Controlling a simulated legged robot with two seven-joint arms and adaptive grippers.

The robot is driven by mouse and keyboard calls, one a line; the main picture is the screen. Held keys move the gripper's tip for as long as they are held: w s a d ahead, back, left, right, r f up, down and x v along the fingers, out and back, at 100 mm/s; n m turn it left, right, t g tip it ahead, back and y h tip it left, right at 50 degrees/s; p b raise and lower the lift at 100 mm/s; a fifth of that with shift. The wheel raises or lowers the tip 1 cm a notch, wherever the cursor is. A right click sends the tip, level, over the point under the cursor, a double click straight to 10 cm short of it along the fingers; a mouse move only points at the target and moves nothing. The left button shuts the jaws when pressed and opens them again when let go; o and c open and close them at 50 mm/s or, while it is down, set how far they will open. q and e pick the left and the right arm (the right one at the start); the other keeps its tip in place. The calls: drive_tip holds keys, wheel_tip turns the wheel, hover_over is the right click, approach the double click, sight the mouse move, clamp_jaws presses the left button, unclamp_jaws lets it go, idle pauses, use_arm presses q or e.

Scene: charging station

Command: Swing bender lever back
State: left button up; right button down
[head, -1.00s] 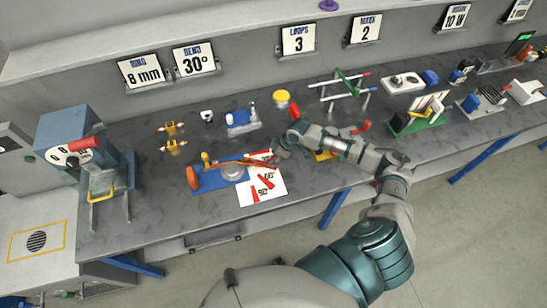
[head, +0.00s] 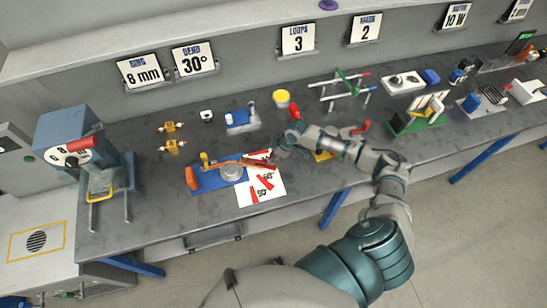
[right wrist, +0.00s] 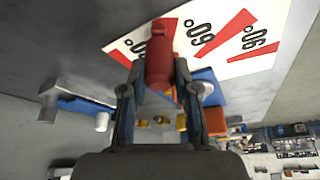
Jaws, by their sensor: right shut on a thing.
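The bender (head: 206,183) is a blue base on the bench with a grey round die (head: 232,171) and an orange lever arm pointing right toward my gripper. My right gripper (head: 277,150) is at the lever's outer end, above the far edge of the angle card. In the right wrist view its two fingers (right wrist: 156,95) are shut on the red lever handle (right wrist: 160,55), which stands between them. The white angle card (head: 259,189) has red wedges; 60° and 90° are readable in the wrist view, and the handle covers part of it. My left gripper is not in view.
An orange upright piece (head: 192,178) stands at the bender's left end. The bench between machine and bender is clear.

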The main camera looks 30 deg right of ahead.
drive_tip(key=shift+w+d+n+b, duration=0.25)
drive_tip(key=shift+w+n+b, duration=0.15)
drive_tip(key=shift+w, duration=0.3)
drive_tip(key=w+n+b, duration=0.2)
drive_tip(key=w+g+y+b, duration=0.1)
drive_tip(key=w, duration=0.1)
drive_tip(key=shift+d+f+n, duration=0.2)
drive_tip(key=shift+d+n, duration=0.2)
use_arm(q)
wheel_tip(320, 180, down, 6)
drive_tip(key=b, duration=0.2)
use_arm(e)
drive_tip(key=shift+w+n+g, duration=0.3)
drive_tip(key=shift+w+n, duration=0.1)
drive_tip(key=shift+w, duration=0.3)
drive_tip(key=shift+w+n, duration=0.3)
drive_tip(key=shift+w+a+r+n+b, duration=0.15)
drive_tip(key=shift+w+n+b, duration=0.15)
drive_tip(key=shift+w+b, duration=0.35)
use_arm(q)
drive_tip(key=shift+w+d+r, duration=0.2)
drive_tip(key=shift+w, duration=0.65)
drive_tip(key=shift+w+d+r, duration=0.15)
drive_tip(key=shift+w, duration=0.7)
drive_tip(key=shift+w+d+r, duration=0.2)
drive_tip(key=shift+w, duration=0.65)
use_arm(e)
drive_tip(key=shift+r, duration=0.1)
